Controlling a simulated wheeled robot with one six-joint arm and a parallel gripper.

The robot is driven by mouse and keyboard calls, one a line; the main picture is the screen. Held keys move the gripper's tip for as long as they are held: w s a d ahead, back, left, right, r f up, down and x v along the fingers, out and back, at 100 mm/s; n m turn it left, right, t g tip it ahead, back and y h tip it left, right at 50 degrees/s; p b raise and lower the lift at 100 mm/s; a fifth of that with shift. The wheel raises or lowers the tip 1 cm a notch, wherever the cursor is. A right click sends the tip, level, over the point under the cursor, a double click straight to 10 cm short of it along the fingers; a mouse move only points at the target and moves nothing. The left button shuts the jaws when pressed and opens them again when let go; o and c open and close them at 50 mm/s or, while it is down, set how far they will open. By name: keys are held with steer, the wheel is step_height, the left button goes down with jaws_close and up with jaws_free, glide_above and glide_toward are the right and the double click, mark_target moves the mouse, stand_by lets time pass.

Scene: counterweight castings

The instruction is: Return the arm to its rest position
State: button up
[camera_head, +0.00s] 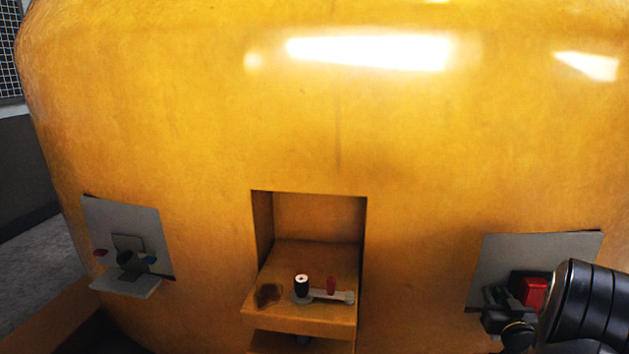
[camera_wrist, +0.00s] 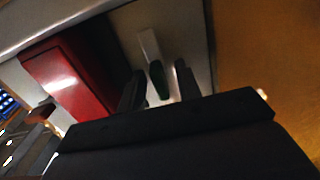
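In the wrist view my gripper (camera_wrist: 159,75) shows two dark fingers standing apart, with a gap between them. A dark green piece (camera_wrist: 157,80) shows in that gap, below a pale strip (camera_wrist: 149,44); light background shows between it and the right finger, and nothing is visibly clamped. A red box (camera_wrist: 70,75) is left of the fingers. In the head view my black arm (camera_head: 585,315) is at the lower right, in front of the right grey panel (camera_head: 508,257). The red box (camera_head: 534,292) also shows there; my fingers cannot be told apart from the dark parts around it.
A large yellow casting fills the head view. Its central recess has a shelf (camera_head: 262,311) holding a black-and-white cylinder (camera_head: 301,286), a red piece (camera_head: 331,285), a grey wrench-like bar (camera_head: 320,297) and a brown patch (camera_head: 268,295). A left grey panel (camera_head: 102,218) carries a small ledge (camera_head: 128,286).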

steer(key=n+b, duration=0.1)
steer(key=n, duration=0.3)
steer(key=shift+w, duration=0.1)
steer(key=n+b, duration=0.1)
steer(key=n, duration=0.3)
stand_by(0.5)
